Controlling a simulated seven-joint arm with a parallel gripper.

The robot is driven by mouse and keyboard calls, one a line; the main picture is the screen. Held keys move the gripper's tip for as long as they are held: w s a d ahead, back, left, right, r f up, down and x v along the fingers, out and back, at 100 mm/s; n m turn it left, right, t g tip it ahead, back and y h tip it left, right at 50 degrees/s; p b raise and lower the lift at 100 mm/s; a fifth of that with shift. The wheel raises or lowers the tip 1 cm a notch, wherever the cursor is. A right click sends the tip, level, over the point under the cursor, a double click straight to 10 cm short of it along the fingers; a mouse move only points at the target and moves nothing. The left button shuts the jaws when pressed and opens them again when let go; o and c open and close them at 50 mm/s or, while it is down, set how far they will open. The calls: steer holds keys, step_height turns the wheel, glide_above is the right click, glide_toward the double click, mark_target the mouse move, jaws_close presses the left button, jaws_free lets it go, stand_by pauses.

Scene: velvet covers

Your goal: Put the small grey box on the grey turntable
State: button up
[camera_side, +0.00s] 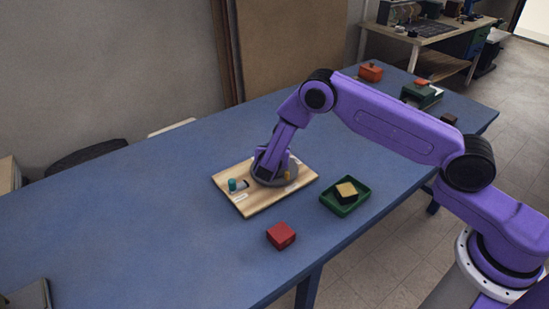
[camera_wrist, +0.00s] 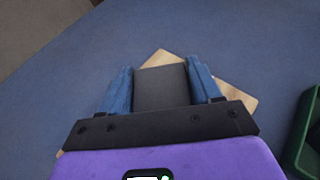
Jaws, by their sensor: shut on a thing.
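In the wrist view, the small grey box (camera_wrist: 161,88) is between the two blue fingers of my gripper (camera_wrist: 161,85), which is shut on it. In the side view, my gripper (camera_side: 267,168) is low over a light wooden board (camera_side: 246,206). A grey round surface, which looks like the turntable (camera_side: 284,180), shows partly around the gripper on the board. The box is hidden in the side view, so I cannot tell whether it touches the turntable. In the wrist view, the box hides the turntable and most of the board (camera_wrist: 240,92).
A teal peg (camera_side: 232,184) and a small yellow peg (camera_side: 288,175) stand on the board. A green tray (camera_side: 345,210) holds a yellow-topped dark box (camera_side: 346,190). A red box (camera_side: 281,235) lies in front.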

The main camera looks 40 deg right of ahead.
steer(key=shift+w+f, duration=0.35)
steer(key=shift+f, duration=1.6)
steer(key=shift+f, duration=0.1)
steer(key=o, duration=1.1)
steer(key=shift+c, duration=0.2)
